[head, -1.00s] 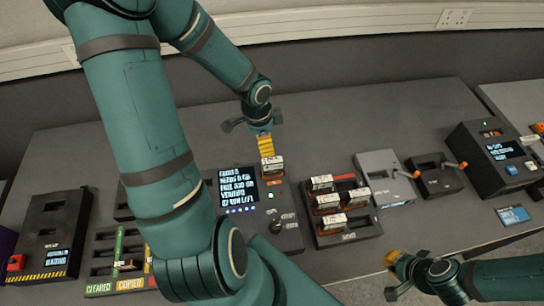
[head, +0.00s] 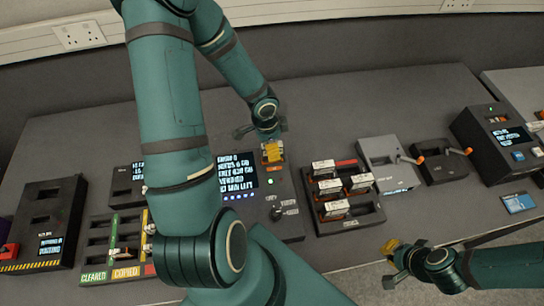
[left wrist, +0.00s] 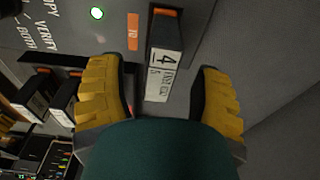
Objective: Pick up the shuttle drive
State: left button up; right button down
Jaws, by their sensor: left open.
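A dark drive with an orange end and a white label marked 4 (left wrist: 163,70) stands in a console (left wrist: 205,20) in the left wrist view. I take it as the shuttle drive, though its name cannot be read. My left gripper (left wrist: 162,95) is open, with one yellow finger on either side of the drive's label end; I see no clear contact. In the head view my left gripper (head: 272,152) is over the console's right part and mostly hides the drive. My right gripper (head: 392,262) is at the table's front edge, away from the drives; its jaw opening is unclear.
A rack (head: 365,212) with several white-labelled drives stands right of the console screen (head: 238,172). Grey (head: 388,165) and black (head: 440,162) units with orange-tipped levers stand further right. A sorting tray (head: 97,253) is at left. The table behind is clear.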

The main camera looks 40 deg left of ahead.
pick_arm(q)
jog(key=f, duration=0.2)
jog(key=shift+w+d+f+b, duration=0.1)
jog(key=shift+w+f+b, duration=0.1)
jog(key=shift+f+b, duration=0.2)
grip_shut()
